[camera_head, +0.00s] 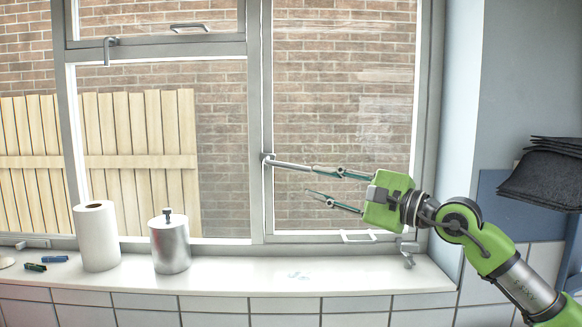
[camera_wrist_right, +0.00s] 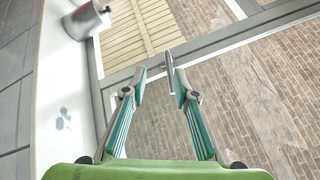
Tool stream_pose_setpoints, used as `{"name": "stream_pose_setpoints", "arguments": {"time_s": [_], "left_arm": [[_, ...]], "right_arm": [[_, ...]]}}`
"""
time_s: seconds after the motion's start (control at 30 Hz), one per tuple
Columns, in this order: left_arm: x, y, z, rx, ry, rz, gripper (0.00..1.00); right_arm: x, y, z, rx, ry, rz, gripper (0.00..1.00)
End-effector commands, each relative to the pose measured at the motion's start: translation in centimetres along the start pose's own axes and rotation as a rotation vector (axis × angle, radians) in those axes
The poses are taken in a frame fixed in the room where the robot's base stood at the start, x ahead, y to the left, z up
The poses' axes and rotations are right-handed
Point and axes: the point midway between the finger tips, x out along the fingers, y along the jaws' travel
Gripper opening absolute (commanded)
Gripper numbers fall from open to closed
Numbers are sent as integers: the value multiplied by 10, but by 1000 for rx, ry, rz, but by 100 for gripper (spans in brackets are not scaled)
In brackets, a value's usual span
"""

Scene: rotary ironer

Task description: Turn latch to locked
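The latch (camera_head: 290,165) is a grey metal lever on the window's middle post. It sticks out to the right, nearly level and sloping slightly down. My right gripper (camera_head: 310,180) comes in from the right with its two teal fingers spread apart. The upper finger's tip is at the lever's free end; the lower finger is below it. In the right wrist view, the latch lever (camera_wrist_right: 168,72) lies close beside the right-hand finger of my right gripper (camera_wrist_right: 159,80), with a gap to the left-hand finger. I cannot tell whether they touch. My left gripper is not in view.
A paper roll (camera_head: 97,236) and a metal canister (camera_head: 170,243) stand on the white sill (camera_head: 240,275). A stay (camera_head: 407,252) and a white handle (camera_head: 358,236) are at the lower right of the window. Dark folded cloths (camera_head: 545,175) are at far right.

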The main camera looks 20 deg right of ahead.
Motion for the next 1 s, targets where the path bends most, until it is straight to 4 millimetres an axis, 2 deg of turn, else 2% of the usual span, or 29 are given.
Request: {"name": "stream_pose_setpoints", "arguments": {"time_s": [0.03,0.1,0.27,0.43,0.8,1.0], "left_arm": [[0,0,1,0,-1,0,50],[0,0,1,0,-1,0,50],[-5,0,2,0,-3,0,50],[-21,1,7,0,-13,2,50],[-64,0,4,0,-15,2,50],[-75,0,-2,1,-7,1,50]], "right_arm": [[-8,-14,-11,-79,53,10,27],[-16,-23,-24,-152,109,28,27],[-16,-32,-34,-203,151,43,27],[9,-33,-35,-200,147,44,27],[85,-31,-46,-195,146,43,27],[109,-29,-50,-196,146,42,27]]}}
